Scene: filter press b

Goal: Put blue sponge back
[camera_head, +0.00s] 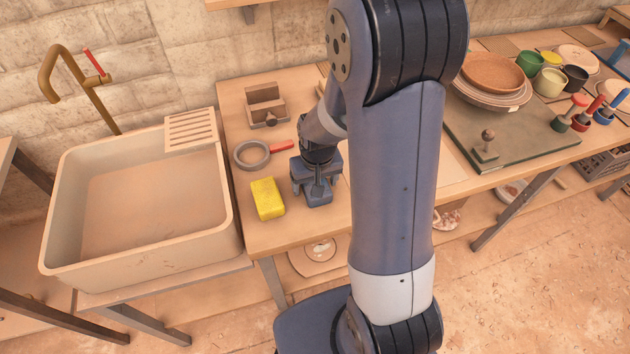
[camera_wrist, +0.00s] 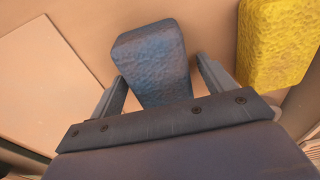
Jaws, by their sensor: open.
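The blue sponge (camera_wrist: 153,62) lies on the table in the wrist view, its near part between the two fingers of my gripper (camera_wrist: 160,72). In the head view my gripper (camera_head: 316,187) is low over the table, right of the yellow sponge (camera_head: 267,199). I cannot clearly tell the blue sponge from my gripper there. The yellow sponge also shows at the right in the wrist view (camera_wrist: 281,42).
A brown wooden holder (camera_head: 265,107) stands at the back of the table. A round pan with a red handle (camera_head: 252,154) lies behind the yellow sponge. The sink (camera_head: 68,205) is at the left. Stacked bowls (camera_head: 492,74) and cups stand at the far right.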

